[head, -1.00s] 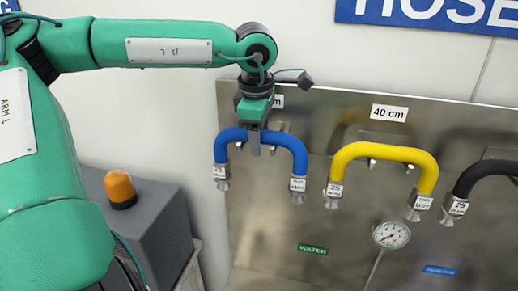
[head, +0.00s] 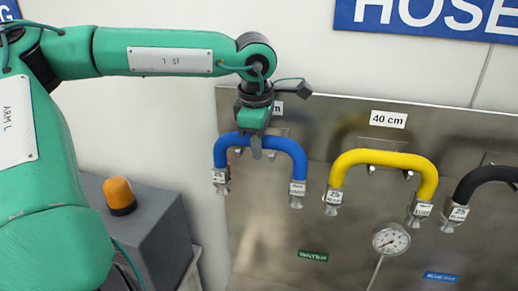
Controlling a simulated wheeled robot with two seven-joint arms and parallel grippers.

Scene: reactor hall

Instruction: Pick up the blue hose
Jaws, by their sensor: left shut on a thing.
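The blue hose (head: 287,146) is a short arch with metal end fittings and white tags, in front of the steel panel at the left. Its two ends point down. My left gripper (head: 256,146) comes from above and is shut on the top of the blue hose, a little left of its middle. The hose's hanger is mostly hidden behind the gripper, so I cannot tell whether the hose still rests on it. My right gripper is not in view.
A yellow hose (head: 385,158) hangs to the right under a "40 cm" label, and a black hose (head: 487,180) is at the right edge. A gauge (head: 391,239) sits below. A grey box with an orange beacon (head: 119,194) stands at the lower left.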

